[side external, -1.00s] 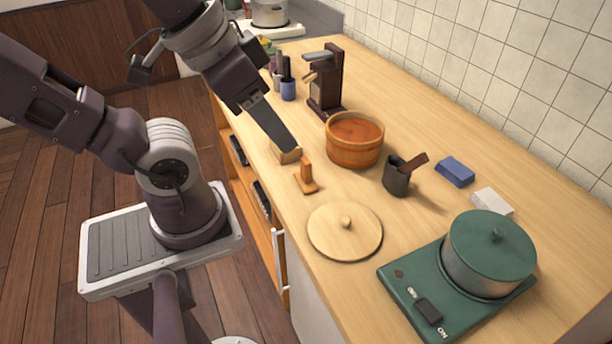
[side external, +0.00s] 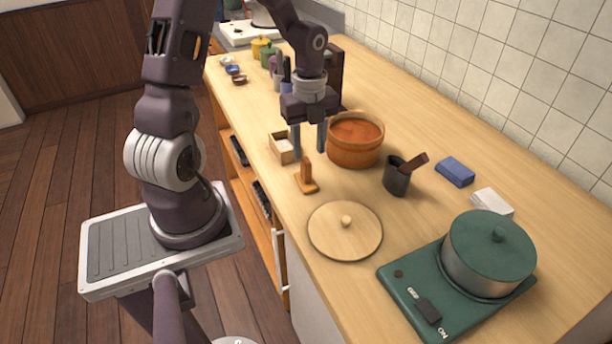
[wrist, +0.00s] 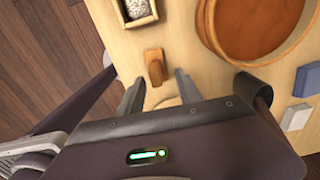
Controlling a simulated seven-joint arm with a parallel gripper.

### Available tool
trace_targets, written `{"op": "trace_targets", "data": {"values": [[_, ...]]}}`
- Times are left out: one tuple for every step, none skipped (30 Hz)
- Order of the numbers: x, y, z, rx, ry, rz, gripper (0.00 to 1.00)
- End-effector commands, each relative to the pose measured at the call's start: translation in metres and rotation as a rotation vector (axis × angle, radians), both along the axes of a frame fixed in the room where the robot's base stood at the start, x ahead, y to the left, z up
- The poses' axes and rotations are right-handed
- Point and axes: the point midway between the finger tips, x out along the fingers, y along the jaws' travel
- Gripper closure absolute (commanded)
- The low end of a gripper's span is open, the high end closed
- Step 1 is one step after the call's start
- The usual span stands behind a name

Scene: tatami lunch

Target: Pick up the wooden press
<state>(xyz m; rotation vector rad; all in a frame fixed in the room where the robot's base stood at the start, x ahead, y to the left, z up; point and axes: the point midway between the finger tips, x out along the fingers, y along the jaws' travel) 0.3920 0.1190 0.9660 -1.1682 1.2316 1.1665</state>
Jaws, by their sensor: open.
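The wooden press (side external: 307,184) stands upright on the counter near its front edge, an orange-brown upright handle on a small flat base. It also shows in the wrist view (wrist: 154,66), just beyond the fingertips and between their lines. My gripper (side external: 309,152) points down with its two fingers apart and nothing between them. It hangs behind the press in the side view, between a small wooden box and the round wooden tub. In the wrist view both fingers (wrist: 160,78) are spread, and the press is apart from them.
The small box (side external: 278,151) with white contents and the tub (side external: 355,156) of reddish-brown contents flank the gripper. A round wooden lid (side external: 330,238) lies in front of the press. A dark cup (side external: 396,183) and a green-lidded pot (side external: 489,267) stand right.

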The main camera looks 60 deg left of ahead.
Motion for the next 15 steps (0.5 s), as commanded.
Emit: {"op": "trace_targets", "data": {"values": [[-0.001,0.0,-0.006,-0.005,0.005,-0.006,0.58],[-0.001,0.0,-0.01,-0.005,0.004,-0.008,0.58],[-0.002,-0.001,-0.015,-0.005,0.005,-0.008,0.58],[-0.002,-0.001,-0.02,-0.005,0.005,-0.008,0.58],[-0.003,-0.002,-0.024,-0.005,0.006,-0.008,0.58],[-0.006,-0.003,-0.031,-0.005,0.007,-0.008,0.58],[-0.007,-0.004,-0.037,-0.005,0.008,-0.008,0.58],[-0.009,-0.005,-0.043,-0.005,0.008,-0.008,0.58],[-0.011,-0.006,-0.051,-0.004,0.009,-0.008,0.58],[-0.01,-0.005,-0.056,-0.005,0.007,-0.007,0.58],[-0.01,-0.005,-0.061,-0.005,0.006,-0.006,0.58],[-0.01,-0.005,-0.065,-0.004,0.006,-0.006,0.58],[-0.01,-0.005,-0.068,-0.003,0.005,-0.005,0.58],[-0.009,-0.005,-0.069,-0.002,0.004,-0.005,0.58],[-0.009,-0.004,-0.07,-0.002,0.003,-0.004,0.58]]}}
